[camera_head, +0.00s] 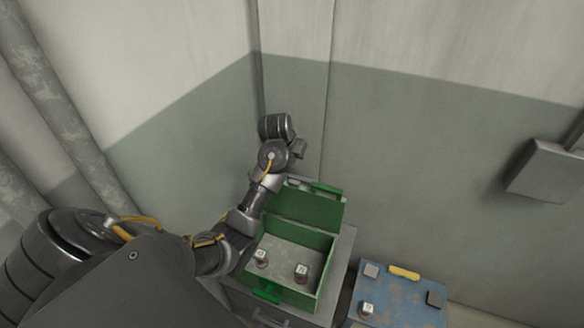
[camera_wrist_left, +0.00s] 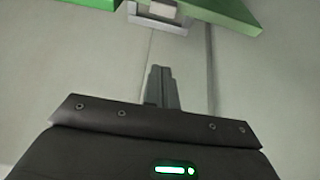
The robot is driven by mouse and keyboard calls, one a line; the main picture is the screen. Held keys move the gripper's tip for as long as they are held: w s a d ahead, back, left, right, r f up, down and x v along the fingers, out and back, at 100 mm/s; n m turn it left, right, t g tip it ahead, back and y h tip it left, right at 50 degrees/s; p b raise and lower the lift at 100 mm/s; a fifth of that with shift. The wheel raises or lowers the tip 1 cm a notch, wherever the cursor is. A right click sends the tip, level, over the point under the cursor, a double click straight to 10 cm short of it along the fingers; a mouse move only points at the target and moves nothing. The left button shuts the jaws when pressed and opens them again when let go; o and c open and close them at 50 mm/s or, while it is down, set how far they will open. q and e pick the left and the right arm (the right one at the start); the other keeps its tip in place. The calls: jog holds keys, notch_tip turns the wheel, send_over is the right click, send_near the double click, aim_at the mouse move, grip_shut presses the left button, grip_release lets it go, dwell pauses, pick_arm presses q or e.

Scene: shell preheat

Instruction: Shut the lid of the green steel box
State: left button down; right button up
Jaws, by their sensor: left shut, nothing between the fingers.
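The green steel box (camera_head: 284,292) stands open in the head view. Its lid (camera_head: 306,208) is raised at the back, with a green handle piece along its top edge. Two small white-topped items (camera_head: 301,272) stand inside the box. My left arm reaches over the box's left side, and its wrist is above and behind the lid. In the left wrist view my left gripper (camera_wrist_left: 161,72) is shut and empty. Green parts of the lid (camera_wrist_left: 222,12) and a grey latch (camera_wrist_left: 158,18) show at that view's top edge, apart from the fingertips. My right gripper is out of view.
The box rests on a grey cabinet (camera_head: 345,250) near the wall corner. A blue worn surface (camera_head: 395,300) to the right has a yellow handle (camera_head: 404,272) and a small item (camera_head: 366,309). A grey wall box (camera_head: 545,172) is at far right. Pipes run down the left wall.

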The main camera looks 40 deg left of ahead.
aim_at(292, 180)
pick_arm(q)
jog(key=f, duration=0.3)
jog(key=w+f+b, duration=0.1)
jog(key=f, duration=0.2)
jog(key=w+f, duration=0.1)
jog(key=f, duration=0.2)
jog(key=shift+w+a+b, duration=0.2)
jog(key=shift+a+b, duration=0.05)
jog(key=shift+b, duration=0.05)
jog(key=shift+s+d, duration=0.15)
jog(key=shift+s, duration=0.6)
jog(key=shift+w+f, duration=0.15)
